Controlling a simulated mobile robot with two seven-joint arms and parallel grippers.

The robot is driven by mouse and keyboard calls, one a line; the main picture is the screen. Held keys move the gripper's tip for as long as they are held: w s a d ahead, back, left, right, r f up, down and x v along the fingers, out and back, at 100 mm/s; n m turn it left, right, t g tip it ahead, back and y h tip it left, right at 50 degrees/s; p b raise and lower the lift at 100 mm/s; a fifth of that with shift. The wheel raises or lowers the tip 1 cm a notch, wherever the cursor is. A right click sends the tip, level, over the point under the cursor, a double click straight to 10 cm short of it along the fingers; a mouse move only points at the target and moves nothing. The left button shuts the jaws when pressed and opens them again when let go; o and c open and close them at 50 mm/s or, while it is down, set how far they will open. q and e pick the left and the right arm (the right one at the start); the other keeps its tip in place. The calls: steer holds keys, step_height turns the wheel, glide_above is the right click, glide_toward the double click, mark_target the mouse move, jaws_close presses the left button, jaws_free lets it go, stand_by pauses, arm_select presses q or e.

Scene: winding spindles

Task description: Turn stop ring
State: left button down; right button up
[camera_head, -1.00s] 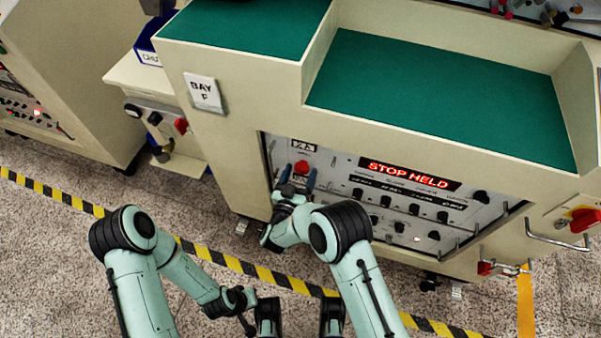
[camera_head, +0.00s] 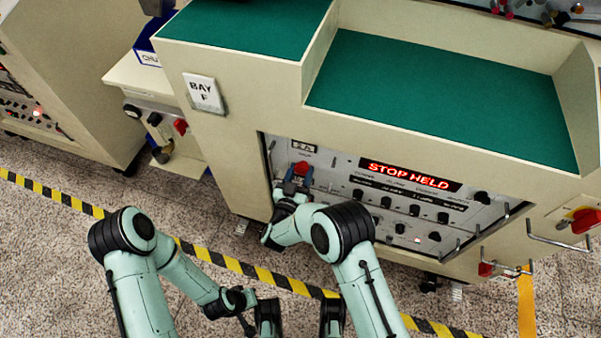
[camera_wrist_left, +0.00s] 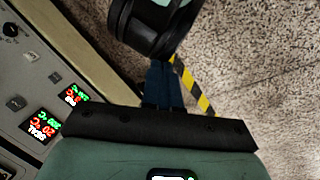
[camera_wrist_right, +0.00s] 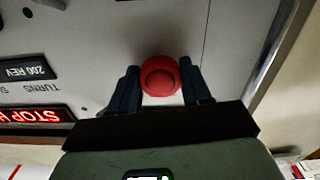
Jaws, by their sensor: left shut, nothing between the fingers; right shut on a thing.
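The red stop ring (camera_head: 301,168) sits on the grey control panel's left end. In the right wrist view the round red ring (camera_wrist_right: 160,77) shows between two dark blue fingers. My right gripper (camera_head: 299,174) is shut on the ring, one finger on each side. It also shows in the right wrist view (camera_wrist_right: 160,84). My left gripper (camera_wrist_left: 163,85) is shut and empty in the left wrist view, its fingers together away from the ring. A red-lit display (camera_head: 410,175) on the panel reads STOP HELD.
Several black knobs (camera_head: 386,202) and metal handles line the panel right of the ring. A red-handled switch (camera_head: 584,220) is at the far right. Yellow-black floor tape (camera_head: 225,260) crosses the open floor in front.

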steer(key=m+b, duration=0.2)
steer(key=m, duration=0.3)
steer(key=shift+f+m, duration=0.15)
steer(key=shift+m, duration=0.25)
steer(key=m+b, duration=0.1)
steer(key=m, duration=0.3)
steer(key=shift+a, duration=0.15)
arm_select(q)
steer(key=w+a+f+t, duration=0.1)
steer(key=w+a+f, duration=0.1)
steer(key=w+f, duration=0.2)
steer(key=shift+w+a+y+b, duration=0.2)
steer(key=shift+a+y+b, duration=0.1)
steer(key=shift+a+y, duration=0.1)
arm_select(e)
steer(key=shift+m, duration=0.6)
arm_select(q)
steer(key=shift+f, duration=0.15)
arm_select(e)
steer(key=o, duration=1.1)
steer(key=shift+r, duration=0.2)
